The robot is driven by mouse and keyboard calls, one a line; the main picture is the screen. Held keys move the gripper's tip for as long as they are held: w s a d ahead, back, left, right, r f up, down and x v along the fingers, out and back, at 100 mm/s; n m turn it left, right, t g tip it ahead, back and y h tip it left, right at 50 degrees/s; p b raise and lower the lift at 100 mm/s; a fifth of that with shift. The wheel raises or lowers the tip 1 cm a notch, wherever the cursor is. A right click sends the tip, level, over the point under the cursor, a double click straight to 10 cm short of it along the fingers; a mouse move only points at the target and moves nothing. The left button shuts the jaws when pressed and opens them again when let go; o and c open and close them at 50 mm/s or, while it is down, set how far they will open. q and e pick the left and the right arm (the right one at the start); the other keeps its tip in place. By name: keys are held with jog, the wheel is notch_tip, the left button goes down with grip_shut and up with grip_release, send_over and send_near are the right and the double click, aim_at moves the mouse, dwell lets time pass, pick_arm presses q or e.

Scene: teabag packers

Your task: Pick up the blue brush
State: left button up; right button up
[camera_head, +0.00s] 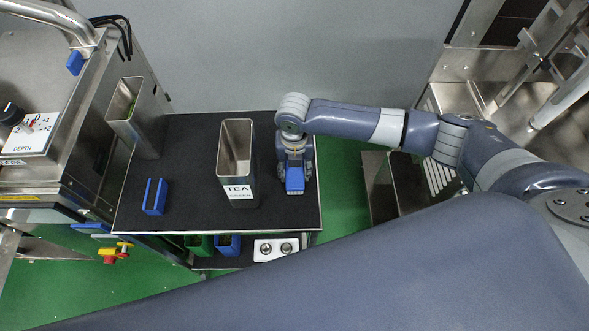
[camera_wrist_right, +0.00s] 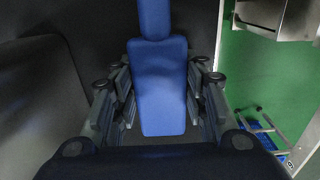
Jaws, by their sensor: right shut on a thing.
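The blue brush (camera_head: 294,178) is at the right end of the black-topped table. In the right wrist view its long blue body (camera_wrist_right: 160,90) lies between my right gripper's fingers. My right gripper (camera_head: 294,186) is shut on the brush, pointing down at the table top; it also shows in the wrist view (camera_wrist_right: 160,115). I cannot tell whether the brush touches the table. My left gripper is not in view.
A steel tin labelled TEA (camera_head: 237,165) stands close left of my right gripper. Another steel tin (camera_head: 135,120) and a blue U-shaped holder (camera_head: 154,197) stand further left on the black table top (camera_head: 190,200). A steel machine (camera_head: 60,120) borders the left.

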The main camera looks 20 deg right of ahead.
jog(key=shift+r, duration=0.15)
